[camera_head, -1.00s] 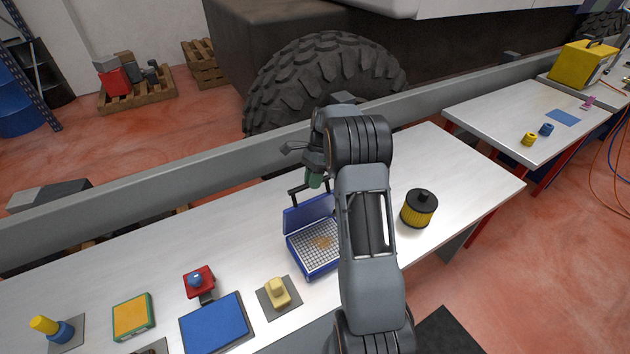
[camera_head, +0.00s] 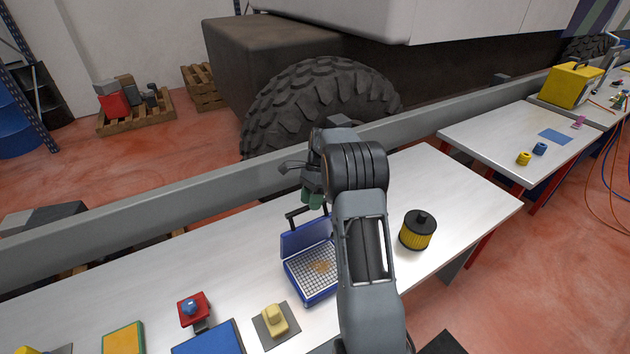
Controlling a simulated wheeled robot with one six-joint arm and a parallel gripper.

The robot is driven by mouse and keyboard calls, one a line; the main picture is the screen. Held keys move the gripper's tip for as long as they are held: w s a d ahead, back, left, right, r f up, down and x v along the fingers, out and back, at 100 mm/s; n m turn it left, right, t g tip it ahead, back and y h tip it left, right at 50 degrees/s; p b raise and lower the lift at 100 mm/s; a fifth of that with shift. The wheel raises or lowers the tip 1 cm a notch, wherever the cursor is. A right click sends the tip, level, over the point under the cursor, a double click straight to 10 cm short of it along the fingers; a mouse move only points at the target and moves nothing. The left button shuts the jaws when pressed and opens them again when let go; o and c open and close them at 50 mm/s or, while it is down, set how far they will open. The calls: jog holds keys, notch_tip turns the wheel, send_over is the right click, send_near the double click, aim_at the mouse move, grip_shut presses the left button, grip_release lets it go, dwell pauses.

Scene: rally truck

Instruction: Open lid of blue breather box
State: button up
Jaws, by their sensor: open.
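The blue breather box (camera_head: 312,297) sits on the white table, right of the picture's centre line of small items. Its lid (camera_head: 303,239) stands raised at the back edge, with a dark handle (camera_head: 293,217) on top. The inside shows a white grid with a brownish patch. My gripper (camera_head: 312,198) is open just behind and above the lid, with greenish fingertips; I cannot tell whether it touches the lid or handle. My arm hides the right side of the box and part of the lid.
A yellow filter with a black cap (camera_head: 418,231) stands right of my arm. A yellow block (camera_head: 275,320), a red piece with a blue knob (camera_head: 193,308) and a blue pad (camera_head: 208,340) lie to the left. A grey rail (camera_head: 150,218) runs behind the table (camera_head: 150,285).

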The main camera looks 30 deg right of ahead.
jog(key=v, duration=1.2)
jog(key=shift+r+b, duration=0.2)
jog(key=shift+b, duration=0.1)
jog(key=shift+w, duration=0.1)
